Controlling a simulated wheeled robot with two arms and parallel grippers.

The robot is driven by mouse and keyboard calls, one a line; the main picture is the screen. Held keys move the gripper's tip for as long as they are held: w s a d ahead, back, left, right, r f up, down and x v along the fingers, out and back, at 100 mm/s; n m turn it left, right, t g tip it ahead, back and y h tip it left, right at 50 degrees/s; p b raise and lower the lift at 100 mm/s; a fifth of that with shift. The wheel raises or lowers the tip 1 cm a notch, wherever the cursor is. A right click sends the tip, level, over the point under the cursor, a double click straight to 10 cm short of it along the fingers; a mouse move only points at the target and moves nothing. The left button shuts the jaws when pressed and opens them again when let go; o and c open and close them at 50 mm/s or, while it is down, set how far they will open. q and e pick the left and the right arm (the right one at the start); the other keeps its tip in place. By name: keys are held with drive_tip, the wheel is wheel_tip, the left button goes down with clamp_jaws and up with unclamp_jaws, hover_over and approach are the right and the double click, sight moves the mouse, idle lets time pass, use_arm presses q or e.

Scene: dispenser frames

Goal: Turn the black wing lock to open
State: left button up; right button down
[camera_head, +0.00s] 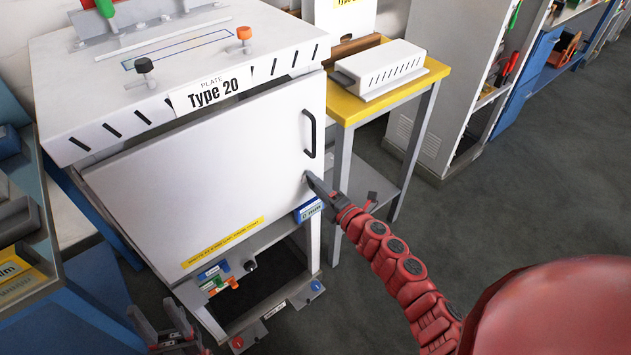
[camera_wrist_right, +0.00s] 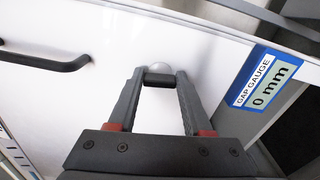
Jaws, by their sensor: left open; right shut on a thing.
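The black wing lock (camera_wrist_right: 159,77) sits on the white door (camera_head: 200,170) of the machine, below the door's black handle (camera_head: 310,134). My right gripper (camera_head: 309,176) reaches it from the right; in the right wrist view its two fingers are closed on the lock from both sides. A pale round base shows just behind the lock. In the head view the fingers hide the lock. The handle also shows in the right wrist view (camera_wrist_right: 45,60). My left gripper (camera_head: 165,328) is open and empty at the bottom left, low in front of the machine and away from the door.
A gap gauge label (camera_wrist_right: 265,80) reading 0 mm is right of the lock. A yellow-topped table (camera_head: 437,70) with a white box (camera_head: 385,68) stands right of the machine. Shelving (camera_head: 35,230) is at the left. Grey floor (camera_head: 530,180) is clear at right.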

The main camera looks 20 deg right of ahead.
drive_tip(key=shift+m, duration=0.7)
drive_tip(key=shift+p, duration=0.3)
drive_tip(key=shift+c, duration=1.6)
unclamp_jaws()
drive_tip(key=b+v, duration=0.1)
drive_tip(key=v, duration=1.6)
drive_tip(key=shift+s, duration=0.2)
drive_tip(key=shift+d, duration=0.1)
